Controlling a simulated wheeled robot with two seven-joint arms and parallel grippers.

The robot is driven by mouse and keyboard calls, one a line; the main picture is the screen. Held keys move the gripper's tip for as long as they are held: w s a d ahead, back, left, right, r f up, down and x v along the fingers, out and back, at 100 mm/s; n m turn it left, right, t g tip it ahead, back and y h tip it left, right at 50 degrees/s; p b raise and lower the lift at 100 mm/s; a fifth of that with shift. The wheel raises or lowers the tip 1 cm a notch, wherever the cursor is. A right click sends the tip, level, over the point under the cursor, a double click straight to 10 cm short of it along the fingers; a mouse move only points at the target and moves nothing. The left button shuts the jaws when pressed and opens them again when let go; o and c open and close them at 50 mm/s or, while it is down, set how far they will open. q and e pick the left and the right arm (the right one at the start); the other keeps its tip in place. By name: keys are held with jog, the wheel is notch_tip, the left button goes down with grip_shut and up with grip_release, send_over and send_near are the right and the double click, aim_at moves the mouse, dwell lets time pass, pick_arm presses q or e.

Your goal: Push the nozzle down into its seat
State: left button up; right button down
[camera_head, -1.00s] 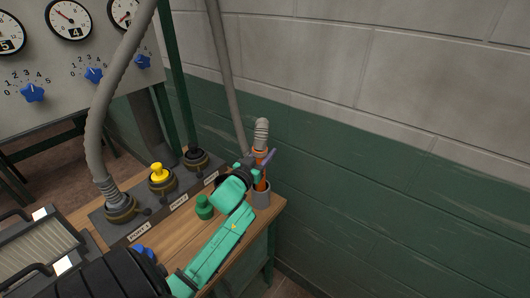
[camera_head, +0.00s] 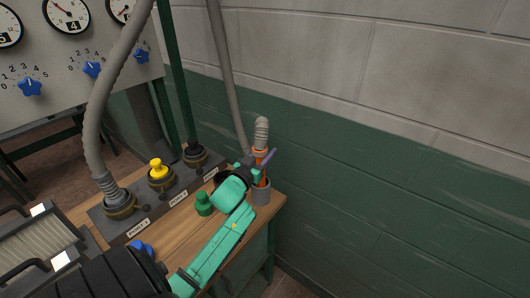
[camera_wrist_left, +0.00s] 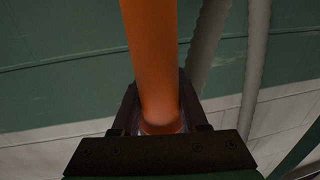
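The orange nozzle (camera_head: 264,182) stands near upright at the right end of the wooden bench, its lower end inside or right at the mouth of a grey cup-shaped seat (camera_head: 261,195). A ribbed grey hose end (camera_head: 261,131) tops it. My left gripper (camera_head: 258,163) is around the upper part of the nozzle, above the seat, and looks shut on it. In the left wrist view the orange shaft (camera_wrist_left: 153,60) runs between the dark fingers. The nozzle's lower tip is hidden. My right gripper is not in view.
A row of labelled ports (camera_head: 140,228) on the bench holds a grey hose (camera_head: 97,130), a yellow plug (camera_head: 158,170) and a black plug. A green plug (camera_head: 204,204) stands near my left arm. A wall (camera_head: 400,190) rises behind; a gauge panel (camera_head: 60,70) is at left.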

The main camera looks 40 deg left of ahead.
pick_arm(q)
jog(key=o, duration=0.4)
jog(key=shift+s+f, duration=0.1)
jog(key=s, duration=0.4)
jog(key=s+d+b, duration=0.1)
jog(key=s, duration=0.4)
jog(key=s+d+b, duration=0.1)
jog(key=s, duration=0.4)
jog(key=shift+d, duration=0.25)
